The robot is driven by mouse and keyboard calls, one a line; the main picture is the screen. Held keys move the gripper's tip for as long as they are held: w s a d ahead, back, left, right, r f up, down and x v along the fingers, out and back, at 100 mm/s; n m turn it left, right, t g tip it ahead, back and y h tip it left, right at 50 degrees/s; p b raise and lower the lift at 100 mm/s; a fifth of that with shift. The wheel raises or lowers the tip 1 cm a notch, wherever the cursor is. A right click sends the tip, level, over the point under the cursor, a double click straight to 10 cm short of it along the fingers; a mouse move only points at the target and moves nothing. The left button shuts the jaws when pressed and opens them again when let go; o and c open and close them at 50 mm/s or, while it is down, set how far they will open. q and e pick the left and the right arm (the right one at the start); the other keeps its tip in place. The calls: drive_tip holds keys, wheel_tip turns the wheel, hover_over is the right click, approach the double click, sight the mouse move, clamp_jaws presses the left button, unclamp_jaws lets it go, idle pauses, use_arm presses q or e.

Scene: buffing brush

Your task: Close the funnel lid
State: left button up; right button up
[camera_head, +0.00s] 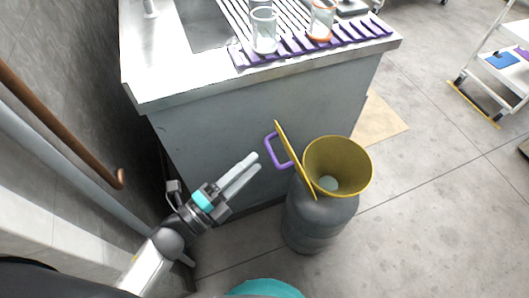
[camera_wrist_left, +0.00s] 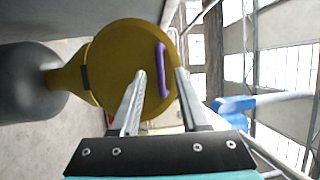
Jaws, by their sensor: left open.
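The yellow funnel (camera_head: 352,150) sits on top of a grey drum (camera_head: 318,225), its mouth open. Its yellow lid (camera_head: 292,155) stands up on edge at the funnel's left side, with a purple handle (camera_head: 276,152) facing left. My left gripper (camera_head: 246,170) is open, just left of the lid and a little below the handle in the head view. In the left wrist view the lid (camera_wrist_left: 118,62) fills the middle, and the handle (camera_wrist_left: 162,70) shows between and beyond the two fingers. I cannot tell if a finger touches the lid. My right gripper is not in view.
A grey counter (camera_head: 250,120) with a sink (camera_head: 205,22) stands behind the drum. Glass beakers (camera_head: 264,30) and a purple rack (camera_head: 310,42) are on it. A brown handrail (camera_head: 60,125) runs along the left wall. The floor (camera_head: 440,200) to the right is clear, up to a white cart (camera_head: 500,75).

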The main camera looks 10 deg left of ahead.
sight(287, 164)
use_arm(q)
drive_tip(key=x, duration=0.4)
drive_tip(key=shift+w+d, duration=0.25)
drive_tip(key=shift+w, duration=0.05)
clamp_jaws()
idle(1.2)
